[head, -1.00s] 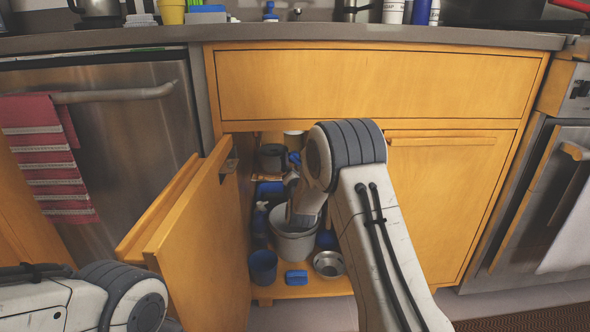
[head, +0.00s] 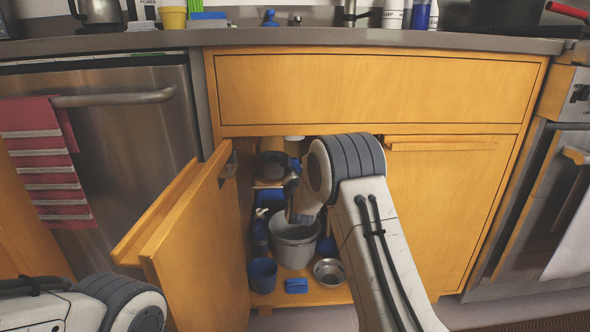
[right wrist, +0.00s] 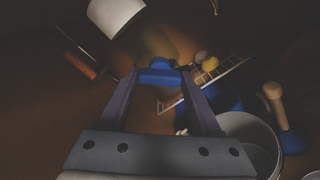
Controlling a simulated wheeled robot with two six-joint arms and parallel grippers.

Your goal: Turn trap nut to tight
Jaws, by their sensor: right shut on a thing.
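In the right wrist view, a blue piece that looks like the trap nut (right wrist: 160,76) sits between the two fingertips of my right gripper (right wrist: 158,82), which is shut on it. A rounded blue part shows just beyond it. In the head view my right gripper (head: 291,190) reaches into the open cabinet above a grey bucket, and its fingertips are mostly hidden by my own wrist. The nut cannot be made out clearly there. How tight it is cannot be told. Only a link of my left arm shows at the lower left; its gripper is out of view.
The grey bucket (head: 295,242) stands on the cabinet floor. A blue cup (head: 262,274), a blue sponge (head: 296,286) and a metal bowl (head: 329,271) are at the front. The open door (head: 195,240) bounds the left; the closed right door (head: 450,210) bounds the right.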

